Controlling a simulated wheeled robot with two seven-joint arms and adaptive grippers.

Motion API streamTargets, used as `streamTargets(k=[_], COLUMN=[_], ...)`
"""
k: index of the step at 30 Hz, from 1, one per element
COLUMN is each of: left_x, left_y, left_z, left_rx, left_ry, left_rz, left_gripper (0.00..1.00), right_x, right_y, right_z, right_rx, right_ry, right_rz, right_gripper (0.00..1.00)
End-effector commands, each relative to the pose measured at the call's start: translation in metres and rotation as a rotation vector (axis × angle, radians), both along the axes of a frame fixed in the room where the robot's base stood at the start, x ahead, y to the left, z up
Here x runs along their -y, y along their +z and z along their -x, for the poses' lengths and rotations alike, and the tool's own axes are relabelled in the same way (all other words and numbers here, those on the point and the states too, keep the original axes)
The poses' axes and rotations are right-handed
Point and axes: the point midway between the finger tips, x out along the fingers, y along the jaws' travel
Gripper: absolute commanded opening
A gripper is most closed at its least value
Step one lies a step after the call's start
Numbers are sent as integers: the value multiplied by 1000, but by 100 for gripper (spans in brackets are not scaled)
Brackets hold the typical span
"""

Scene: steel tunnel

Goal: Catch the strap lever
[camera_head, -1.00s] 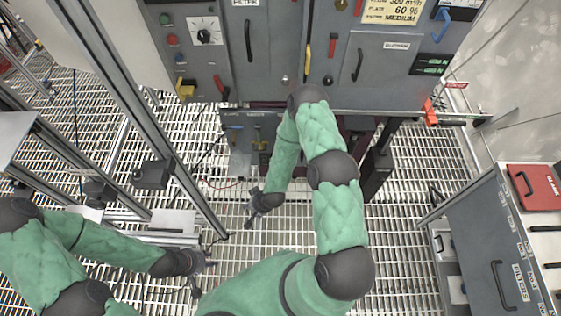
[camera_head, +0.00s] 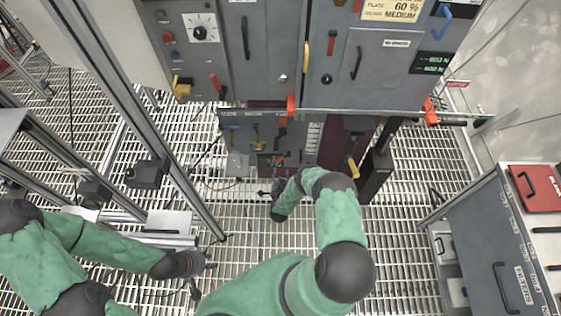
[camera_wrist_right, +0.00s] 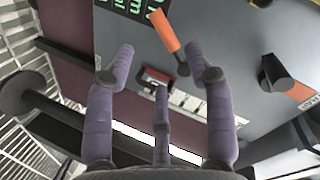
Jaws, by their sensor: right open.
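The strap lever is not clearly marked; I cannot tell which handle it is. In the right wrist view, an orange-handled lever (camera_wrist_right: 167,30) lies just beyond my right gripper (camera_wrist_right: 160,60), whose purple fingers are spread and empty. A small red-framed catch (camera_wrist_right: 156,79) shows between the fingers. In the head view, my right gripper (camera_head: 270,190) is in front of the low grey panel (camera_head: 240,133), which carries an orange handle (camera_head: 283,126) and a lower orange lever (camera_head: 279,158). My left gripper (camera_head: 207,268) hangs over the grating at lower left, too small to read.
A large control cabinet (camera_head: 270,60) stands above the low panel. A yellow-handled lever (camera_head: 353,168) stands right of it, beside a dark post (camera_head: 376,175). A grey drawer cabinet (camera_head: 490,245) stands at right, metal framing (camera_head: 130,110) at left. Open grating lies between.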

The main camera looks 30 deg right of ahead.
Motion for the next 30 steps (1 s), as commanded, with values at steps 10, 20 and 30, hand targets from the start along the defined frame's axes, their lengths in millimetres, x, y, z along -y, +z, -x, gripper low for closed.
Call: streamTargets(k=[10,20,30], left_x=[0,0,0], left_y=[-25,-47,-49], left_z=[0,0,0], left_rx=[0,0,0], left_ry=[0,0,0], left_rz=[0,0,0], left_gripper=[31,31,31], right_x=[26,48,53], right_y=[-18,-31,-31], right_z=[-41,-79,-86], right_rx=[3,1,0], right_ry=[-2,-1,0], right_rz=[2,1,1], right_gripper=[54,54,54])
